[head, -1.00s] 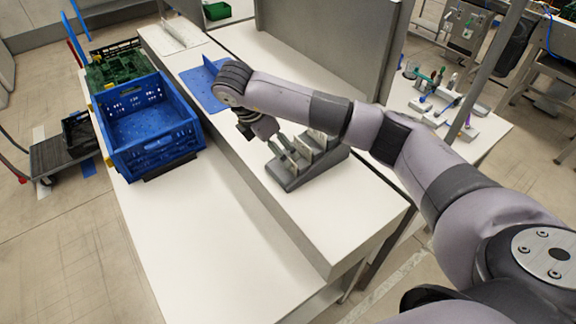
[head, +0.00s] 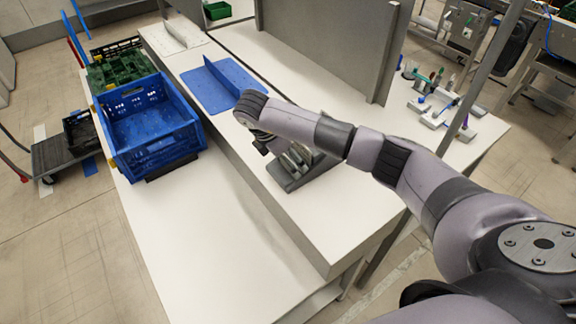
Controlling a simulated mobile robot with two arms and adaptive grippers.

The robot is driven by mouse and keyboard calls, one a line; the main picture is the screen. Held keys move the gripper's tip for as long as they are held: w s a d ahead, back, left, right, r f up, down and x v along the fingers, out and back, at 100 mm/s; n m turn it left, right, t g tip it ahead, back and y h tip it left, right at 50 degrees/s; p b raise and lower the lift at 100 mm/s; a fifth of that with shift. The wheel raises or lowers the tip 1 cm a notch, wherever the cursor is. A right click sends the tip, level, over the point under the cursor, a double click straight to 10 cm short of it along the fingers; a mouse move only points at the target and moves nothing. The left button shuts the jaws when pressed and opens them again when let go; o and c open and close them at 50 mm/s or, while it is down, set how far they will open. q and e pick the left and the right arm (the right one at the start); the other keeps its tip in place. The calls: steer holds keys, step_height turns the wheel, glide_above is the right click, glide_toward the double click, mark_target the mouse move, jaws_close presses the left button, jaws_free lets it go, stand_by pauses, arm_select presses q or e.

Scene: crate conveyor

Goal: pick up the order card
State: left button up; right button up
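A grey slotted holder (head: 284,180) stands on the raised white counter. My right arm reaches in from the right and covers much of it. My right gripper (head: 294,159) points down at the holder, with its fingers at the slots. The fingers are small and partly hidden by my wrist, so I cannot tell whether they are open or shut, or whether they touch a card. No order card can be made out clearly; any card in the holder is hidden behind my arm and gripper. My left gripper is not in view.
A blue crate (head: 160,155) stands on the lower white surface at left, with a green crate (head: 112,68) behind it. A blue plate with an upright divider (head: 226,84) lies on the counter beyond the holder. A grey panel (head: 325,45) stands behind. The counter's front part is clear.

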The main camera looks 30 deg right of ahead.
steer(key=c, duration=0.7)
steer(key=shift+r, duration=0.15)
